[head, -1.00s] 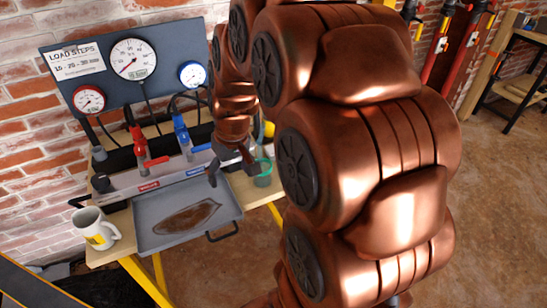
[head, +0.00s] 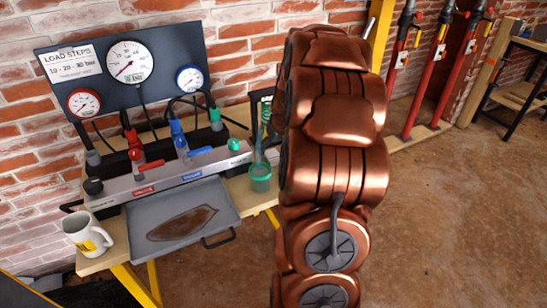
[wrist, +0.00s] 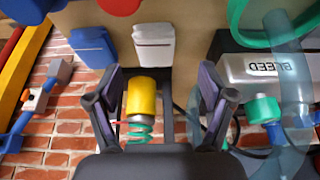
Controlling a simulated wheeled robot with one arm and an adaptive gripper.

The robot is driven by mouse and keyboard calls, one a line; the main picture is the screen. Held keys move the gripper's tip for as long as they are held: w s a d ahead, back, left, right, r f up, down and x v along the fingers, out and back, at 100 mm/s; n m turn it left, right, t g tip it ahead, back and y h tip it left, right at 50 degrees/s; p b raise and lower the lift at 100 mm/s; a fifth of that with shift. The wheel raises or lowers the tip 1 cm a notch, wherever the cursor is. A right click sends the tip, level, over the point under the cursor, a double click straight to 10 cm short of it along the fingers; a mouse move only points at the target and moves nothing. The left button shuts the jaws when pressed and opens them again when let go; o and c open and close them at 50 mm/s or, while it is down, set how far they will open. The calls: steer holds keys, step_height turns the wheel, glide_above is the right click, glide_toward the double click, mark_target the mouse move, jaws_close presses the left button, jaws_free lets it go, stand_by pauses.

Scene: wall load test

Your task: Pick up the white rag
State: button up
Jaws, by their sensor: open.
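A white, folded cloth-like piece, which looks like the white rag (wrist: 154,46), shows in the wrist view at the top centre, against a tan surface. A similar blue piece (wrist: 92,50) is left of it. My gripper (wrist: 160,100) is open, its two dark fingers spread below the white piece in the picture. A yellow cylinder (wrist: 141,98) with a green coil appears between the fingers; I cannot tell whether it is between them or beyond them. No finger visibly touches the white piece. In the head view my arm hides the gripper, and I cannot make out the rag.
A bench holds a grey tray (head: 226,194) with a brown puddle, a white mug (head: 85,234), a green cup (head: 260,178) and a valve block (head: 165,178). A gauge panel (head: 105,92) stands behind. Red posts (head: 432,75) stand at the right wall. The floor at right is clear.

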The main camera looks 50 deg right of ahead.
mark_target(273, 154)
steer(key=shift+w+d+f+p, duration=0.15)
steer(key=shift+w+d+f, duration=0.1)
steer(key=shift+f, duration=0.2)
steer(key=shift+w+d+f+p, duration=0.15)
steer(key=shift+w+d+f, duration=0.05)
steer(key=shift+f, duration=0.25)
steer(key=shift+x, duration=1.55)
steer(key=shift+d, duration=0.1)
steer(key=shift+c, duration=0.4)
steer(key=c, duration=1)
steer(key=shift+o, duration=0.2)
steer(key=shift+r, duration=0.15)
step_height(273, 154, up, 10)
steer(key=shift+b, duration=0.45)
